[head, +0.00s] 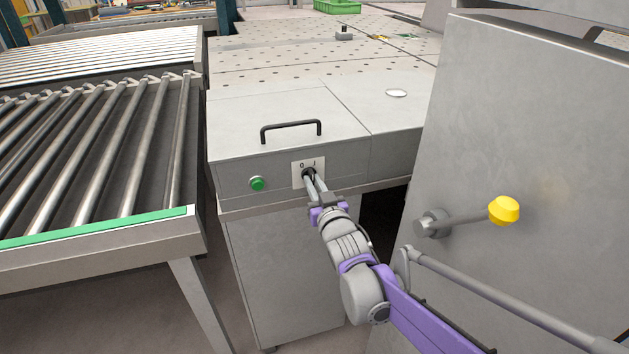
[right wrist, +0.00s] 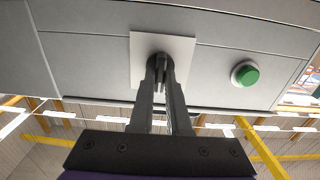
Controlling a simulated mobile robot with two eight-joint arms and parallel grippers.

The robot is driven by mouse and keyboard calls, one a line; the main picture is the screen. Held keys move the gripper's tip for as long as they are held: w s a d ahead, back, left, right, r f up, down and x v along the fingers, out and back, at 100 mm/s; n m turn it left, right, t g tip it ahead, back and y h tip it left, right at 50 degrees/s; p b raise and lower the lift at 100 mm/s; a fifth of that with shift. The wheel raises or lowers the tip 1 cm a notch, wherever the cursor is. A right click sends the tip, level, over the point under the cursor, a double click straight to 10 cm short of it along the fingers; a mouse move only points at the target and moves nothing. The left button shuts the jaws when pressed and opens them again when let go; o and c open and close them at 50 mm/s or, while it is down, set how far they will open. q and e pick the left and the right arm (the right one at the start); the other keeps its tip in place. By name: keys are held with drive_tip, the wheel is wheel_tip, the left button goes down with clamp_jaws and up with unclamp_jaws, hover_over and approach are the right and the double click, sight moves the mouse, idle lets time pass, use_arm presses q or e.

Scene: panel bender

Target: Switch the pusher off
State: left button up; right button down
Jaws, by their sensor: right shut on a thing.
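The pusher switch is a dark rotary knob (right wrist: 160,62) on a white plate (head: 297,172) marked 0 and I, on the front of the grey cabinet. The plate (right wrist: 190,48) also shows in the right wrist view. My right gripper (head: 311,178) is at the plate, its two fingers shut on the knob. In the right wrist view the fingers (right wrist: 161,72) close around the knob's handle. The fingers largely hide the knob in the head view, and I cannot tell exactly which mark it points to. My left gripper is not in view.
A green button (head: 257,183) sits left of the plate, and a black handle (head: 291,130) is on the cabinet top (head: 240,110). A roller conveyor (head: 100,160) stands at left. A grey panel with a yellow-knobbed lever (head: 504,210) stands close at right.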

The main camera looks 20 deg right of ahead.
drive_tip(key=n+p, duration=0.1)
drive_tip(key=n, duration=0.4)
drive_tip(key=shift+a+n, duration=0.1)
drive_tip(key=shift+n, duration=0.3)
idle(0.4)
drive_tip(key=c, duration=0.9)
unclamp_jaws()
drive_tip(key=shift+s, duration=0.15)
drive_tip(key=s, duration=1)
drive_tip(key=shift+s+d, duration=0.2)
drive_tip(key=shift+s, duration=0.1)
